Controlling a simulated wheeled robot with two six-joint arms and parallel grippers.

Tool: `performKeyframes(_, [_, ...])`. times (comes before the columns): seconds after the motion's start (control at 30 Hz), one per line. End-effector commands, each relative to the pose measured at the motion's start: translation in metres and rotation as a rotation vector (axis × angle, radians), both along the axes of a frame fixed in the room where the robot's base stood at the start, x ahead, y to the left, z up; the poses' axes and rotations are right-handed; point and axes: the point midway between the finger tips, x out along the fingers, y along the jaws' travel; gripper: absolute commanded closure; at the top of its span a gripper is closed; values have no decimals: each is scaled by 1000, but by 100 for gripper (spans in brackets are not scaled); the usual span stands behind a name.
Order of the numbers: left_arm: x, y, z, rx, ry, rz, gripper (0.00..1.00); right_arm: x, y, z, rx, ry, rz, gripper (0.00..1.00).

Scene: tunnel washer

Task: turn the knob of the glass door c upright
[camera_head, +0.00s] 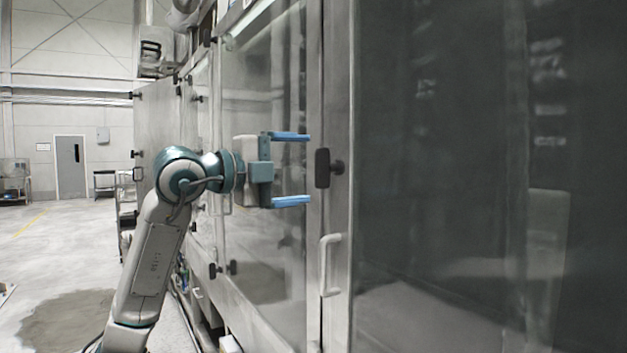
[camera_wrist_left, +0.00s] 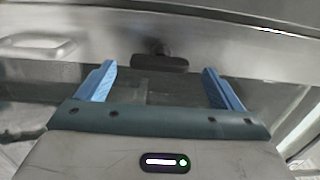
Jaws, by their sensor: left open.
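A black knob (camera_head: 322,168) sits on the metal frame post between two glass doors, and its bar stands upright in the head view. It also shows in the left wrist view as a dark bar (camera_wrist_left: 160,63) beyond the fingertips. My left gripper (camera_head: 309,168) is open, with one blue finger above and one below the knob's height. In the left wrist view the fingers (camera_wrist_left: 158,75) lie to either side of the knob, with clear gaps and no visible contact. My right gripper is not in view.
A white door handle (camera_head: 329,265) is on the frame below the knob. A large glass door (camera_head: 440,180) fills the right side. Another glass panel (camera_head: 260,90) stands behind my left gripper. The floor (camera_head: 60,250) at the left is mostly open.

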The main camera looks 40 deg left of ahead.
Motion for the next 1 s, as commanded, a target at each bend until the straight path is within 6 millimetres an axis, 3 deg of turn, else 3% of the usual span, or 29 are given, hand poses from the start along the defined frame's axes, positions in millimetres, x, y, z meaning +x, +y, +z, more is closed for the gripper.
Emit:
performKeyframes(0.03, [-9,5,-4,3,-2,4,13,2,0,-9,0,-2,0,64])
performKeyframes(0.2, [-32,14,-3,1,-2,4,13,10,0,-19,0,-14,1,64])
performKeyframes(0.4, [-47,20,-1,1,-1,1,13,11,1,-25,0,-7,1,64])
performKeyframes(1.0, [-50,21,0,0,-1,-1,13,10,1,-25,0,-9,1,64])
